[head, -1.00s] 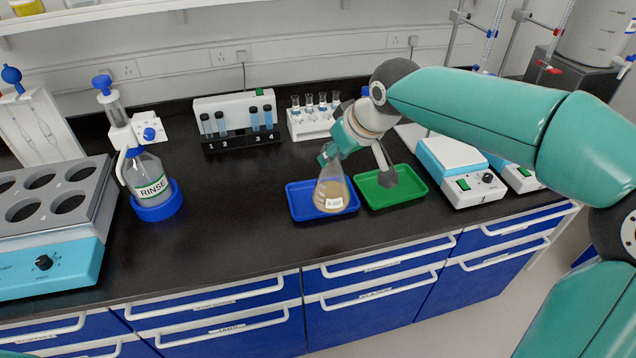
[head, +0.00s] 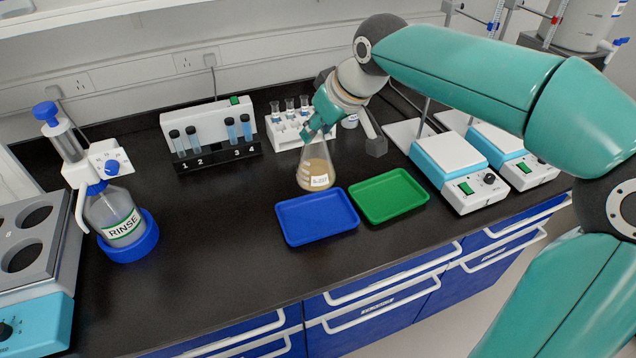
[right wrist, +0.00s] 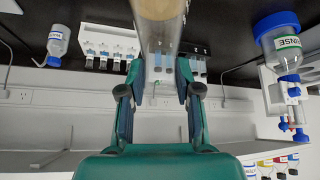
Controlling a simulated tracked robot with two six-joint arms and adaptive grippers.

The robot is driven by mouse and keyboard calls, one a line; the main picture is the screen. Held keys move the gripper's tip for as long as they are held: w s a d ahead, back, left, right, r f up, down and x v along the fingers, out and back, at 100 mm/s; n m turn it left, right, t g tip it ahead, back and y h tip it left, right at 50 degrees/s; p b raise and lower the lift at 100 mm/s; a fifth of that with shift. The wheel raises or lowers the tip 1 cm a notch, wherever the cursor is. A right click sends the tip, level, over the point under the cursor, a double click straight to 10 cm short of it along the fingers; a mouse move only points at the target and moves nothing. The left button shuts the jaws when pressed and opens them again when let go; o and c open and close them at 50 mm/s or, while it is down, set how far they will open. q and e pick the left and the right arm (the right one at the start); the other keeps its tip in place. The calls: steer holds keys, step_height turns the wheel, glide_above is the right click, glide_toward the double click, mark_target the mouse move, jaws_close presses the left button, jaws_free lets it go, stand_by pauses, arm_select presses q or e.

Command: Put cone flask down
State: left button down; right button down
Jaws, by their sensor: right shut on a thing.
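The cone flask (head: 316,176) is clear glass with tan liquid and a white label. My right gripper (head: 315,133) is shut on its neck and holds it close to upright. In the head view the flask shows just behind the blue tray (head: 318,218); I cannot tell whether its base touches the bench. In the right wrist view the flask (right wrist: 160,32) sits between the two fingers of the right gripper (right wrist: 157,78). My left gripper is not in view.
A green tray (head: 388,195) lies right of the blue one. Behind stand a numbered vial rack (head: 212,145) and a white tube rack (head: 290,130). A rinse bottle (head: 115,215) is at left, hotplates (head: 450,160) at right. The black bench (head: 215,225) is clear between bottle and trays.

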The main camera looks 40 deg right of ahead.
mark_target(319, 178)
step_height(319, 178, down, 13)
stand_by(0.5)
steer(key=c, duration=0.8)
jaws_free()
steer(key=shift+b, duration=0.3)
steer(key=shift+r, duration=0.1)
steer(key=v, duration=1.2)
steer(key=shift+b, duration=0.3)
